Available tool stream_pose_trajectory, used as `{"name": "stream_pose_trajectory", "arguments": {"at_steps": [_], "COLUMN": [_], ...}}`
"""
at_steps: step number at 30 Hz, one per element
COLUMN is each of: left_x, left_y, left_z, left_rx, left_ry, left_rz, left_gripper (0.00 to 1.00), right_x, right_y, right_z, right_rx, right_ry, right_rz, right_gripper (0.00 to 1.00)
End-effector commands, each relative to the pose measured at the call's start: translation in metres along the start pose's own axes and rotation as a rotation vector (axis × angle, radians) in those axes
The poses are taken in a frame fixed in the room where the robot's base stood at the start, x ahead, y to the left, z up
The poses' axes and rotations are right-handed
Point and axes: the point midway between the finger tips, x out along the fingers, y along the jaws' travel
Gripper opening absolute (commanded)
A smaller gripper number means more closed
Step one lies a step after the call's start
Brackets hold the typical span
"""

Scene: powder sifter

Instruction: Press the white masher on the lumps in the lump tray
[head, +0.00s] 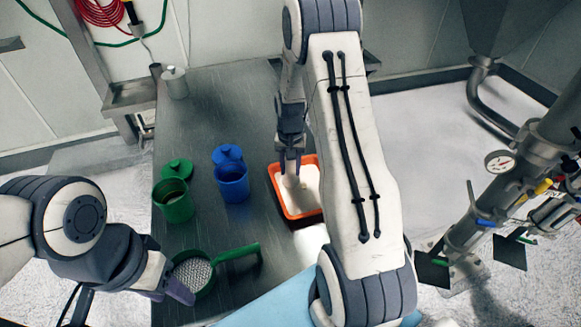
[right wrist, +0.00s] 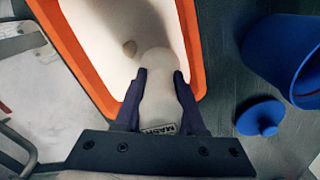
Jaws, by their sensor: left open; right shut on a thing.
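The lump tray (head: 319,201) is orange with a white inside and sits on the steel table. My right gripper (head: 290,170) is over it, shut on the white masher (head: 291,183). In the right wrist view the fingers (right wrist: 159,74) clasp the white masher (right wrist: 158,102), and its rounded end is over the tray (right wrist: 72,48). I cannot tell whether the masher touches the tray floor. My left gripper (head: 172,290) is open at the table's left edge, close to the green-handled sieve (head: 193,274).
A green cup (head: 174,207) with a green lid (head: 177,169) and a blue cup (head: 232,186) with a blue lid (head: 228,153) stand left of the tray. A metal canister (head: 174,83) stands at the far left. The table's back middle is clear.

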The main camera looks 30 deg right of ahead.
Motion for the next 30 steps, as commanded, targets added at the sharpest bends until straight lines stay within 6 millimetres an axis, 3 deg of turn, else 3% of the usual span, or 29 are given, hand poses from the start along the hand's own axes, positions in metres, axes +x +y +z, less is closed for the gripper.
{"name": "stream_pose_trajectory", "arguments": {"at_steps": [14,30], "left_x": [-0.005,-0.049], "left_y": [0.000,0.004], "left_z": [0.000,-0.003], "left_rx": [0.000,0.000], "left_ry": [0.000,0.000], "left_rz": [0.000,0.000], "left_gripper": [0.50,0.50], "right_x": [-0.006,-0.060], "right_y": [0.000,0.000], "right_z": [0.000,0.000], "right_rx": [0.000,0.000], "right_ry": [0.001,0.001], "right_rz": [0.000,0.000], "right_gripper": [0.00,0.00]}}
